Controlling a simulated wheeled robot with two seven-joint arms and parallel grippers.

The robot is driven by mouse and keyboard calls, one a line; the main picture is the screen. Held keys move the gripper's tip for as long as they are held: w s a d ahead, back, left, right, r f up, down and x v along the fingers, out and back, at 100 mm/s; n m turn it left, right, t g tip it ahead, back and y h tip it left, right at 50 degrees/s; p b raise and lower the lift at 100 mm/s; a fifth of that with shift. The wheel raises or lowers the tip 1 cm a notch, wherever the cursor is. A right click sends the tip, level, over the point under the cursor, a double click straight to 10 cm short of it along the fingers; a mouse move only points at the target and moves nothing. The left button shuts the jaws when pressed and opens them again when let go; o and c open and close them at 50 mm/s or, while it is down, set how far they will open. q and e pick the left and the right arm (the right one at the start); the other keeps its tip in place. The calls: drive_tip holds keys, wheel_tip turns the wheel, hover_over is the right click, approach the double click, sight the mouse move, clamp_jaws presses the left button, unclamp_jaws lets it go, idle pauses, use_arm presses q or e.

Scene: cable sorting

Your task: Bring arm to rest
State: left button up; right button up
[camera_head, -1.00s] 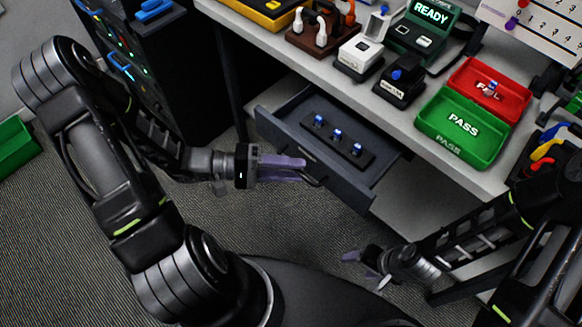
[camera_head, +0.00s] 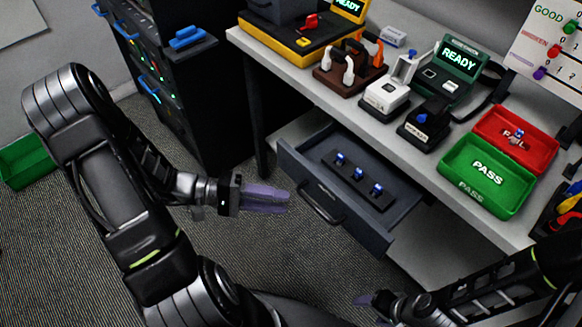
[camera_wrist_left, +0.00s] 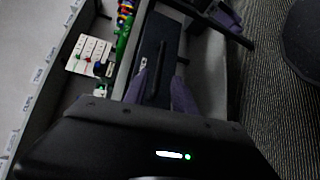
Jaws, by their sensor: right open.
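My left gripper (camera_head: 288,199) has pale purple fingers and hangs over the floor, left of the drawer front. In the left wrist view its fingers (camera_wrist_left: 160,80) stand apart with nothing between them. The dark drawer (camera_head: 325,200) is pulled out under the table. Its handle (camera_head: 322,214) is on the front panel, and a clear gap separates it from my left fingertips. My right gripper (camera_head: 378,303) is low, near the bottom edge of the head view; it is open, with its lower part cut off.
In the drawer, a dark holder (camera_head: 358,177) carries 3 blue-topped plugs. On the table (camera_head: 415,163) are a green PASS tray (camera_head: 487,205), a red FAIL tray (camera_head: 540,155) and several test devices. A dark cabinet (camera_head: 195,100) stands left. Carpet lies free below my left gripper.

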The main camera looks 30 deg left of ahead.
use_arm(q)
drive_tip(key=s+f+n+g+y, duration=0.25)
drive_tip(key=s+f+y, duration=0.2)
drive_tip(key=f, duration=0.55)
drive_tip(key=s+f+n+g+y, duration=0.1)
drive_tip(key=s+f+g+y, duration=0.4)
drive_tip(key=f, duration=0.6)
drive_tip(key=w+d+m+t+y+p, duration=0.1)
drive_tip(key=d+m, duration=0.7)
drive_tip(key=d, duration=0.8)
drive_tip(key=shift+w+r+t+p, duration=0.25)
drive_tip(key=shift+w+t+p, duration=0.35)
drive_tip(key=shift+w, duration=0.5)
